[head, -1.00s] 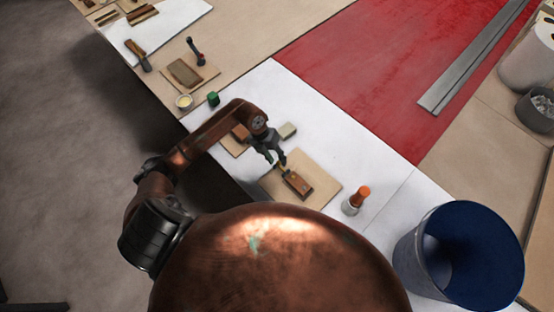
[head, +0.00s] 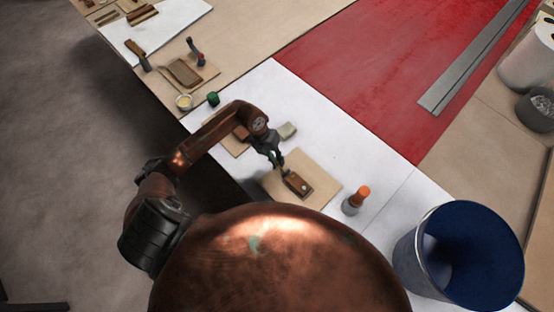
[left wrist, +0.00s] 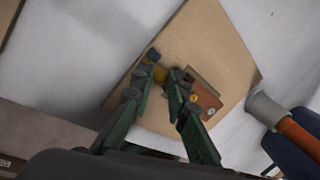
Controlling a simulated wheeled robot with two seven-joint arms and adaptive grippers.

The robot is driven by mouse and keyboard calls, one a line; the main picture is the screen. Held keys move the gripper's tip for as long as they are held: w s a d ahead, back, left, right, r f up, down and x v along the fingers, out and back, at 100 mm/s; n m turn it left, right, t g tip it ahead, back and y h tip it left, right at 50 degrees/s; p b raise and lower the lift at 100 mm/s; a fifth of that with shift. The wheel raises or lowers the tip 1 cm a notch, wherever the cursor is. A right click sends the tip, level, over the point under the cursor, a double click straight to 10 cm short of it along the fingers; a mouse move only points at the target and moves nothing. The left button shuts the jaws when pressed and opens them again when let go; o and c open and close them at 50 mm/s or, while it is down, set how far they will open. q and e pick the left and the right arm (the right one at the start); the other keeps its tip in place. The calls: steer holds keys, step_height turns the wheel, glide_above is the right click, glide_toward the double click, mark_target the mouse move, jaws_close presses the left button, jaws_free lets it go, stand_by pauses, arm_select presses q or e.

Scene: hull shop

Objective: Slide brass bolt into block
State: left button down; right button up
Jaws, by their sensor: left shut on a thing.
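A brown wooden block (head: 298,184) with small brass spots lies on a tan board (head: 318,198) on the white bench. It also shows in the left wrist view (left wrist: 206,98), partly hidden by a finger. My left gripper (head: 279,161) is just above the block's upper-left end in the head view. It is shut on the brass bolt (left wrist: 160,73), which shows between the fingertips (left wrist: 159,82) with a dark knob-like end beyond them. Whether the bolt's tip is inside the block is hidden by the finger. My right gripper is in neither view.
A pale block (head: 287,130) and a green cap-like thing (head: 213,98) lie behind. White bench surface between them is clear.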

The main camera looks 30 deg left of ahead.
mark_target(286, 171)
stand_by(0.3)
arm_select(q)
steer(key=d, duration=0.1)
steer(key=s+d+p, duration=0.1)
steer(key=d, duration=0.1)
steer(key=shift+r, duration=0.1)
steer(key=shift+s+d, duration=0.1)
steer(key=shift+d, duration=0.05)
steer(key=c, duration=1.9)
jaws_free()
steer(key=shift+d, duration=0.1)
steer(key=shift+c, duration=0.2)
steer(key=shift+o, duration=0.3)
steer(key=shift+a+r, duration=0.3)
steer(key=v, duration=1.1)
